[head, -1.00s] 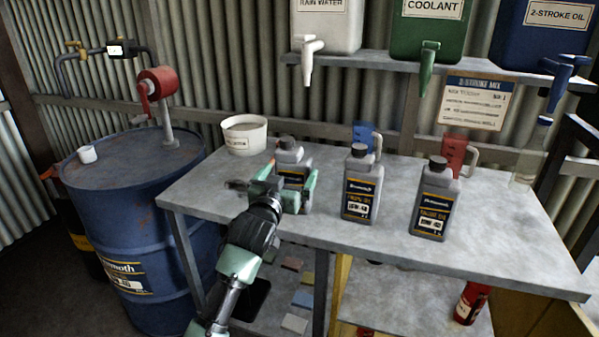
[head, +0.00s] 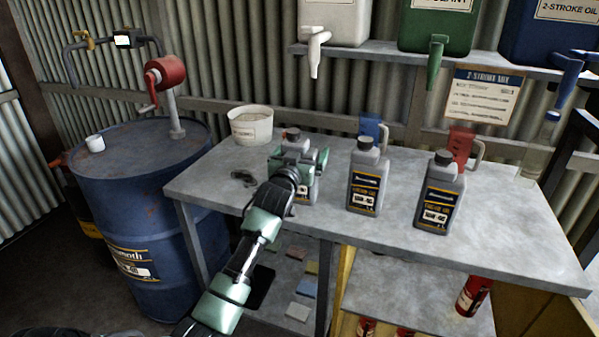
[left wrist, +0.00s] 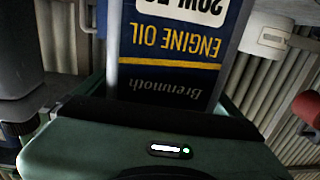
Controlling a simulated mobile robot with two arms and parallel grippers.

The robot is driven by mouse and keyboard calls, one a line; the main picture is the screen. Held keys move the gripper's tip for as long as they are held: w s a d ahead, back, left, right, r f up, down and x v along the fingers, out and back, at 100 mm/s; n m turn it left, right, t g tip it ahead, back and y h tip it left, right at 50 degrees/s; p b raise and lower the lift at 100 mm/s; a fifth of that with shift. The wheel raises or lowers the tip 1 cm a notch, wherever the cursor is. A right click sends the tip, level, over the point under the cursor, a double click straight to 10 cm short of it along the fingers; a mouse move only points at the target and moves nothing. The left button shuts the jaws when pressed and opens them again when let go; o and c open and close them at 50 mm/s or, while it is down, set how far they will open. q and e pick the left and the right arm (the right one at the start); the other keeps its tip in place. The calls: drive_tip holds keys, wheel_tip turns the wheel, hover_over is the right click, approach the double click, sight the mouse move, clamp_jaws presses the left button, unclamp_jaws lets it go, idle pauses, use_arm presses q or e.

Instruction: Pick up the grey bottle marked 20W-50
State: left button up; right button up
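The grey 20W-50 bottle (head: 308,190) stands upright at the left of the row on the metal bench. Its dark cap shows above my left gripper (head: 299,160), which hides much of its body. In the left wrist view its label (left wrist: 175,45) is upside down, reading "Brenmoth", "ENGINE OIL" and a partly cut-off "20W-50". My left gripper is open, with one green finger on each side of the bottle; contact is not clear. My right gripper is out of view.
Two similar grey bottles, a middle one (head: 367,180) and a right one (head: 438,195), stand to the right. A white tub (head: 250,128) is behind left, a dark item (head: 243,177) nearer. Blue (head: 371,128) and red (head: 460,143) jugs stand behind. The bench (head: 480,240) front right is clear.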

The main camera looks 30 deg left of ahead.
use_arm(q)
drive_tip(key=c, duration=1.5)
drive_tip(key=shift+w+r, duration=0.1)
drive_tip(key=shift+r, duration=0.1)
drive_tip(key=shift+c, duration=0.8)
